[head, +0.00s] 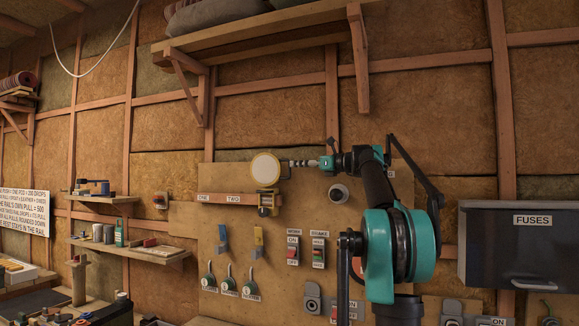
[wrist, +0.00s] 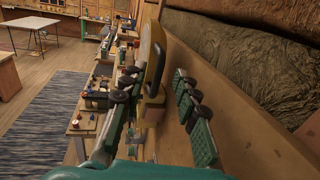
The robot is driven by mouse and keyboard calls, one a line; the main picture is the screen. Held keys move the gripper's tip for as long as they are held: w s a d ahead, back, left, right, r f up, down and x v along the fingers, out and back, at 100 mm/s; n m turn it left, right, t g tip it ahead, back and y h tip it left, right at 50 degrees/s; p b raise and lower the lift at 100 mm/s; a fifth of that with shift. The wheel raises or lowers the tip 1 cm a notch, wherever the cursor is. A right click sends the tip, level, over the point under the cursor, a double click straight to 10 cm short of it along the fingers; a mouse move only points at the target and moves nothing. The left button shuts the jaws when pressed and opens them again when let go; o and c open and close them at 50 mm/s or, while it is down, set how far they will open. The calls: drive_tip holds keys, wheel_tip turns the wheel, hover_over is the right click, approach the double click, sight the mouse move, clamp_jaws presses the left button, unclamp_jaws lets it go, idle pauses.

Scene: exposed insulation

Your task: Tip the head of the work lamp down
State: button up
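The work lamp's round pale head (head: 265,169) with a yellow rim faces outward above a yellow bracket at the end of a wooden rail marked ONE and TWO. My gripper (head: 286,165) reaches in from the right, level with the lamp head and close to its right edge. In the wrist view my gripper (wrist: 155,84) has its two fingers spread apart. The lamp head (wrist: 152,55) shows edge-on between and beyond the fingertips, with a dark handle on its right side. I cannot tell whether a finger touches it.
A wooden shelf (head: 270,35) with a bracket hangs above my arm. Switches (head: 293,248) and hanging levers (head: 229,280) sit on the board below. A grey FUSES box (head: 519,245) is at right. Small shelves with objects (head: 150,252) are at left.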

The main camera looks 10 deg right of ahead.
sight(272, 169)
drive_tip(key=shift+x, duration=2.5)
clamp_jaws()
